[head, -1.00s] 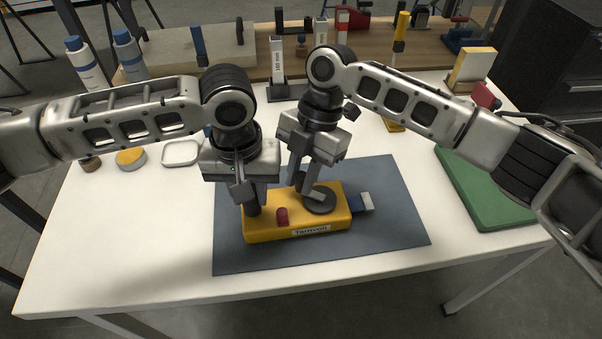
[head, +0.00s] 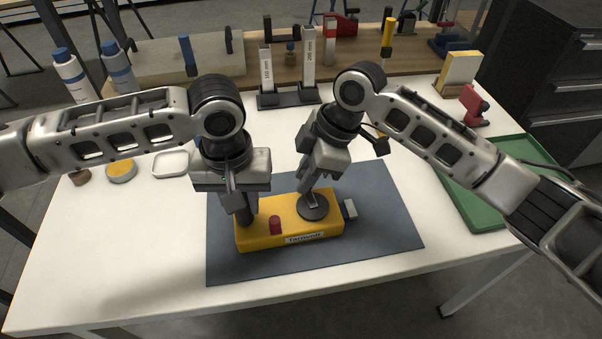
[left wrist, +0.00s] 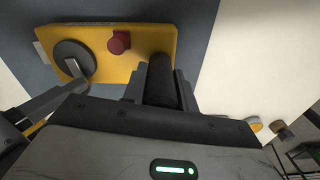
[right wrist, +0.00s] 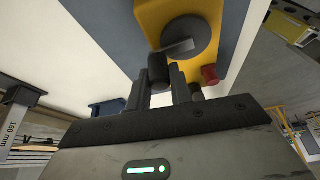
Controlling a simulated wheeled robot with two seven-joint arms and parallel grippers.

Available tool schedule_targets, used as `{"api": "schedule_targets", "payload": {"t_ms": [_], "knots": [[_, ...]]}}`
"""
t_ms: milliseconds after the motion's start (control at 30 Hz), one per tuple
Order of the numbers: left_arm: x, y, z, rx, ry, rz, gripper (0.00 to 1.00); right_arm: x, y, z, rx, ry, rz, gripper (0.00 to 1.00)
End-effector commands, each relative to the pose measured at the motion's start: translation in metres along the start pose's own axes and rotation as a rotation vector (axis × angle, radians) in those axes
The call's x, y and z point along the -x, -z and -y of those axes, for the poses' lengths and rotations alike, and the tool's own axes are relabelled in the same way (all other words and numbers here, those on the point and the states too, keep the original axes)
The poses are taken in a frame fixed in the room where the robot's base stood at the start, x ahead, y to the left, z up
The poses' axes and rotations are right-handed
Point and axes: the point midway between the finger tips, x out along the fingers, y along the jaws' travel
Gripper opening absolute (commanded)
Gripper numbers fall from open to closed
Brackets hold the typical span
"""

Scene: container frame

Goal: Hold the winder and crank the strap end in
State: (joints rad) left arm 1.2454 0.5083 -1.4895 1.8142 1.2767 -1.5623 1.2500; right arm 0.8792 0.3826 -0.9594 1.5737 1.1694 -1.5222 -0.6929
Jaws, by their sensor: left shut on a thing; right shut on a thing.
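The yellow winder (head: 258,241) lies on the dark grey mat, with a red knob (head: 275,225) and a round grey crank disc (head: 314,207) on top. My left gripper (head: 246,214) is shut around the winder's black upright grip, which shows between its fingers in the left wrist view (left wrist: 162,80). My right gripper (head: 306,188) is shut on the black crank knob (right wrist: 158,70), seen in the right wrist view, at the far side of the disc. The light grey strap end (head: 350,209) sticks out a little from the winder's right side.
The mat (head: 380,235) has free room right of the winder. A green tray (head: 470,212) lies at the table's right.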

Motion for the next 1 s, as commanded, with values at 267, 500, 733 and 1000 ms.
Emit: {"api": "schedule_targets", "payload": {"t_ms": [267,500,733,1000], "knots": [[0.001,0.000,0.000,0.001,-0.001,-0.001,0.00,0.005,-0.009,-0.001,-0.237,-0.101,-0.003,0.00],[0.001,0.000,0.000,0.001,-0.001,-0.001,0.00,0.007,-0.015,0.000,-0.407,-0.170,-0.002,0.00],[0.001,0.000,0.000,0.001,0.000,-0.001,0.00,0.009,-0.019,0.001,-0.515,-0.214,-0.002,0.00],[0.001,0.000,0.000,0.000,0.000,0.000,0.00,0.010,-0.021,0.002,-0.569,-0.236,-0.002,0.00]]}}
